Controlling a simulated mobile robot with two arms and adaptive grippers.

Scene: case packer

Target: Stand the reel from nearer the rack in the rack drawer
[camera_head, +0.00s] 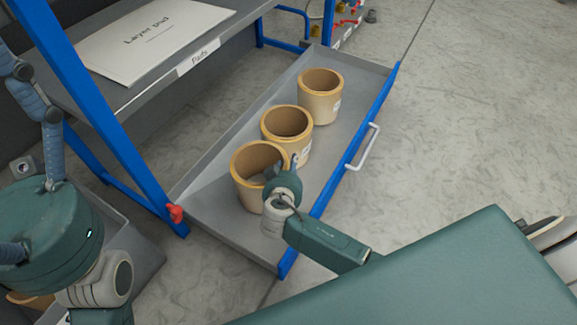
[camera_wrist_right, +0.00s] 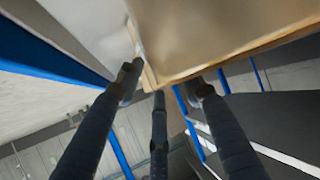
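The rack drawer (camera_head: 225,215) is a grey tray with a blue front and white handle, pulled out from the blue rack (camera_head: 110,125). Three tan, hollow reels stand in a row in it: a far reel (camera_head: 322,108), a middle reel (camera_head: 303,150) and a near reel (camera_head: 247,195). My right gripper (camera_head: 281,172) is at the right side of the near reel's rim and hides part of it. In the right wrist view, the gripper's dark fingers (camera_wrist_right: 163,85) reach the edge of a tan reel (camera_wrist_right: 210,40); their grip is unclear. My left gripper is out of view.
A grey bin (camera_head: 140,262) at lower left, partly behind my left arm, holds a partly visible tan object (camera_head: 32,299). The rack shelf labelled "Parts" (camera_head: 198,57) carries a white layer pad (camera_head: 150,38). The floor right of the drawer is clear.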

